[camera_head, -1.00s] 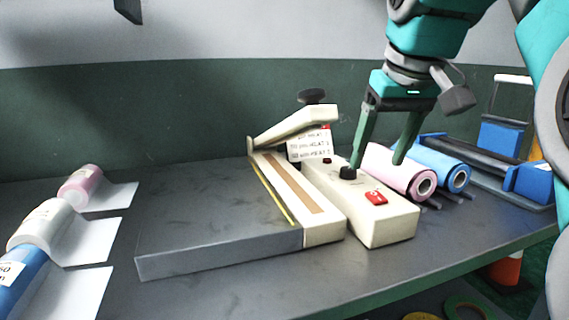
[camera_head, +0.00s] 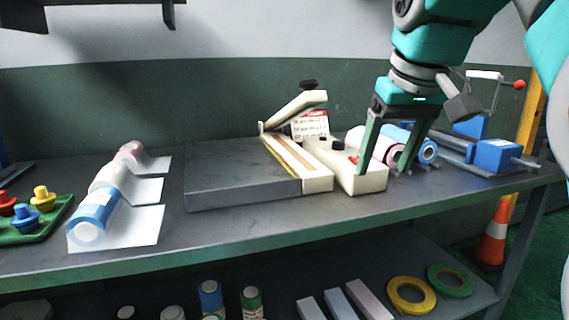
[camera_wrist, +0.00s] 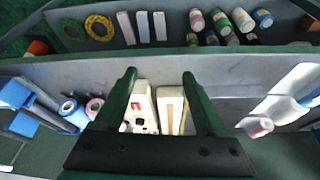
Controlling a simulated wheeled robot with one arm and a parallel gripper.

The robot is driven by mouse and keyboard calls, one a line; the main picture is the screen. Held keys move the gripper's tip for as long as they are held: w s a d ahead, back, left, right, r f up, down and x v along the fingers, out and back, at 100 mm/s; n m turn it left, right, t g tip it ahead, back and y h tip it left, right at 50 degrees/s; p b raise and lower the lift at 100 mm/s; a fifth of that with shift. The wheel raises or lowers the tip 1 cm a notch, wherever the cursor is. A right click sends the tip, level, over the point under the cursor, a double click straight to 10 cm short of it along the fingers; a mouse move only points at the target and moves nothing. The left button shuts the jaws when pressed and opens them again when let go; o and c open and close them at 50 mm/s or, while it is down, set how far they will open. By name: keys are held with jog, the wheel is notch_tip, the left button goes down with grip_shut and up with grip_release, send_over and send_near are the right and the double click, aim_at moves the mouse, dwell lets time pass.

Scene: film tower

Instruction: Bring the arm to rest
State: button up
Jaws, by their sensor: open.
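My gripper (camera_head: 386,163) is open and empty, with two green fingers pointing down. In the head view it is in front of the right end of the cream sealer box (camera_head: 368,182), and one finger hides part of the pink film roll (camera_head: 357,137). I cannot tell whether the fingers touch anything. In the wrist view my gripper (camera_wrist: 168,98) spans the view, with the cream sealer box (camera_wrist: 139,112) showing between its fingers. My teal arm reaches in from the upper right.
The sealer's grey plate (camera_head: 235,190) lies left of the box. Film rolls (camera_head: 97,208) and a green peg tray (camera_head: 38,228) are at the left. A blue device (camera_head: 497,153) stands at the right. A lower shelf holds tape rings (camera_head: 411,296). An orange cone (camera_head: 492,240) is beyond the bench.

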jog(key=s+f+g, duration=0.2)
jog(key=s+f, duration=0.5)
jog(key=f, duration=0.5)
jog(key=s+f+m+g, duration=0.1)
jog(key=s+f+g, duration=0.1)
jog(key=s+f, duration=0.6)
jog(key=s+f+g, duration=0.2)
jog(key=s+f, duration=0.6)
jog(key=f, duration=0.8)
jog(key=shift+s+m+h, duration=0.15)
jog(key=shift+m+h, duration=0.15)
jog(key=shift+m, duration=0.1)
